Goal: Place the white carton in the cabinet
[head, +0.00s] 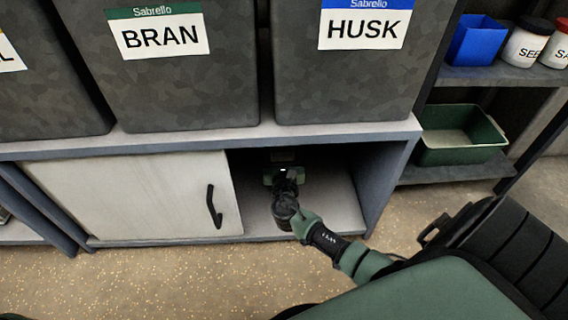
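The low cabinet (300,137) has a pale door (140,195) with a black handle across its left part. Its right part is open, showing a grey floor (335,205) in shadow. My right arm comes in from the right and reaches into this opening. My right gripper (283,177) is inside, above the cabinet floor, pointing toward the back. Its fingers are dark and mostly hidden by the wrist, so I cannot tell whether they are open or shut. A small dim pale patch shows just beyond it; I cannot tell whether this is the white carton. My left gripper is out of view.
Large dark bins labelled BRAN (185,85) and HUSK (345,90) stand on the cabinet top. To the right, a shelf holds a blue bin (477,42), white jars (527,46) and, lower, a green tray (462,157). Speckled floor lies in front.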

